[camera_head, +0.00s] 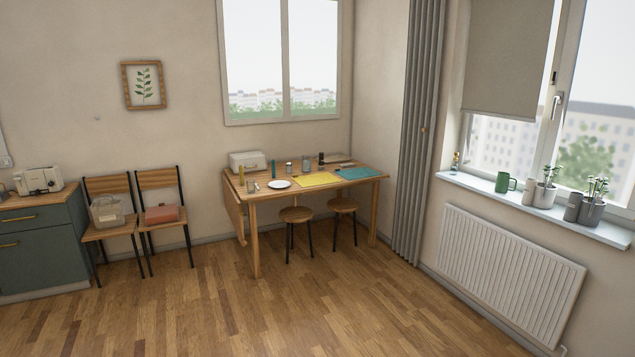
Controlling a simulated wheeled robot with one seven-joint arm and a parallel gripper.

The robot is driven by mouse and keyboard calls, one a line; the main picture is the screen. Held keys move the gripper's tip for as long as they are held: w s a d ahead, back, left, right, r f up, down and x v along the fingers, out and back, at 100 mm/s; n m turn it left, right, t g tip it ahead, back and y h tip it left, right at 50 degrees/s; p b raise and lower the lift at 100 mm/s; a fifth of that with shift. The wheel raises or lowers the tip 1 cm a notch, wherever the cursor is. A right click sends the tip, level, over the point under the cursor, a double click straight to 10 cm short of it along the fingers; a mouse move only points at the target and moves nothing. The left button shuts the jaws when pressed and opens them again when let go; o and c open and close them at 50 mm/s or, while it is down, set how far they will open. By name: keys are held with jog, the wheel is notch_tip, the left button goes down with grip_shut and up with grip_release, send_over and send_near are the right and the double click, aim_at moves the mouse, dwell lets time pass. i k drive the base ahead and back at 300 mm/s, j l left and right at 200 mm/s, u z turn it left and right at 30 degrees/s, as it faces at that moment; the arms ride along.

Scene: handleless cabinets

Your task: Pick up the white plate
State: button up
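The white plate (279,184) lies flat on the wooden table (262,194) against the back wall, near the table's front left edge. It looks empty and sits just left of a yellow placemat (317,180). It is small and far off in this view. My gripper is not in view, and nothing touches the plate from my side.
A teal placemat (356,173), a white bread box (247,161) and several small jars stand on the table. Two stools (296,214) are tucked at its front. Chairs (112,224) and a green cabinet (40,245) stand left; a radiator (508,270) is right. The wooden floor (255,315) ahead is clear.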

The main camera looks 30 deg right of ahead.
aim_at(279, 184)
jog(key=i+l+z, duration=0.15)
jog(key=i, duration=0.55)
jog(key=i+l+z, duration=0.15)
jog(key=i, duration=0.6)
jog(key=i+j+z, duration=0.1)
jog(key=i, duration=0.6)
jog(key=i+z, duration=0.15)
jog(key=i, duration=0.6)
jog(key=i+j+z, duration=0.15)
jog(key=i, duration=0.55)
